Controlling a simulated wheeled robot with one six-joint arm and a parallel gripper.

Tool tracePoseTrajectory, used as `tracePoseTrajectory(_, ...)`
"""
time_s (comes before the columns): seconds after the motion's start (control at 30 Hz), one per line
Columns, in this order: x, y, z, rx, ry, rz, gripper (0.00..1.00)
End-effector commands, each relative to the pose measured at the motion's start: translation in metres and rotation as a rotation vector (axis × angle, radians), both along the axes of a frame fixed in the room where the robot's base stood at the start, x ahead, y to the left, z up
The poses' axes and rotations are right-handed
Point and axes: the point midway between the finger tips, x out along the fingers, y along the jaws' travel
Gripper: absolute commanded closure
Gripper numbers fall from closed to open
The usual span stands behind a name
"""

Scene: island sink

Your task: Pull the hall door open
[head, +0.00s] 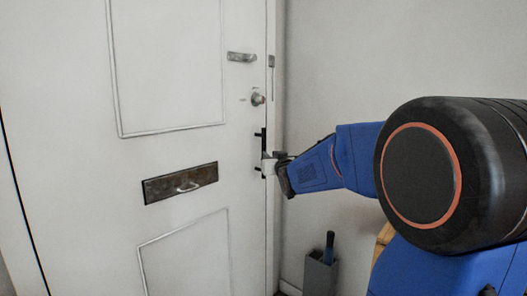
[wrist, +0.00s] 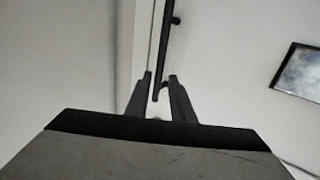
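The white hall door (head: 190,240) fills the left of the head view and looks shut against its frame. A black vertical bar handle (head: 263,141) is near its right edge. In the wrist view the handle (wrist: 166,45) runs down from the top and its end lies between my fingers. My gripper (head: 266,166) is at the handle's lower part, partly hiding it. In the wrist view my gripper (wrist: 160,82) has its two dark fingers apart, with gaps showing beside the bar. Contact with the handle cannot be told.
The door also carries a mail slot (head: 180,184), a round knob (head: 257,99) and a metal latch (head: 241,57). A grey bin (head: 320,275) with a dark-handled item stands by the wall below my arm. A framed picture (wrist: 301,72) hangs at the right in the wrist view.

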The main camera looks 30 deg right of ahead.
Motion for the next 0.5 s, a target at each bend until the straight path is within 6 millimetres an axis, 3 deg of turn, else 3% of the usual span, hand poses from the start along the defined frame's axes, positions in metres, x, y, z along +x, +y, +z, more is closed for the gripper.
tracePoseTrajectory(0.5, 0.079, -0.019, -0.001, 0.0, 0.002, 0.0, 0.79)
